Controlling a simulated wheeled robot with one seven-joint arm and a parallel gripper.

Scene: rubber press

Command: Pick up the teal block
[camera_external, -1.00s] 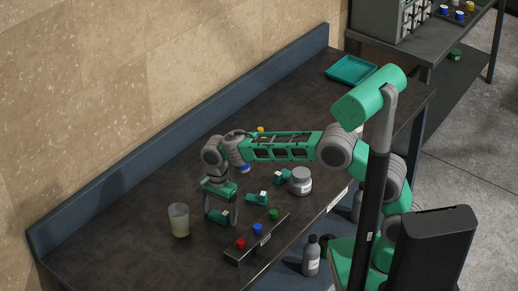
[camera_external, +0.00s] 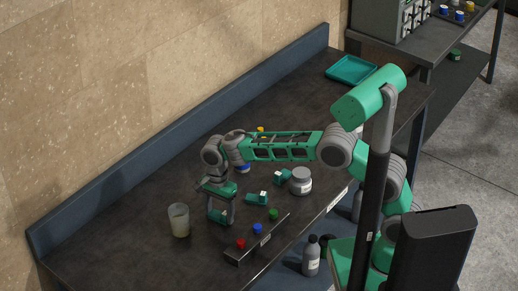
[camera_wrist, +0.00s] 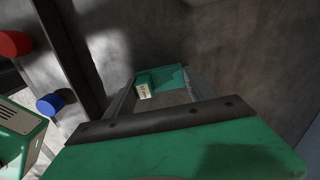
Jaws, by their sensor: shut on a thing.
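A teal block (camera_external: 217,217) with a white label is between the fingers of my gripper (camera_external: 221,212), at the table's front left. My gripper points down and is shut on this block. In the wrist view the block (camera_wrist: 166,77) shows between the fingertips, with its label facing the camera. It looks at or very near the tabletop; I cannot tell whether it touches. Two more teal blocks lie to the right, one nearer (camera_external: 255,198) and one farther (camera_external: 282,177).
A cloudy cup (camera_external: 179,220) stands left of my gripper. A button bar (camera_external: 263,238) with red, blue and green buttons lies along the front edge. A grey jar (camera_external: 301,181) stands to the right. A teal tray (camera_external: 351,70) sits at the far end. The table's left front is clear.

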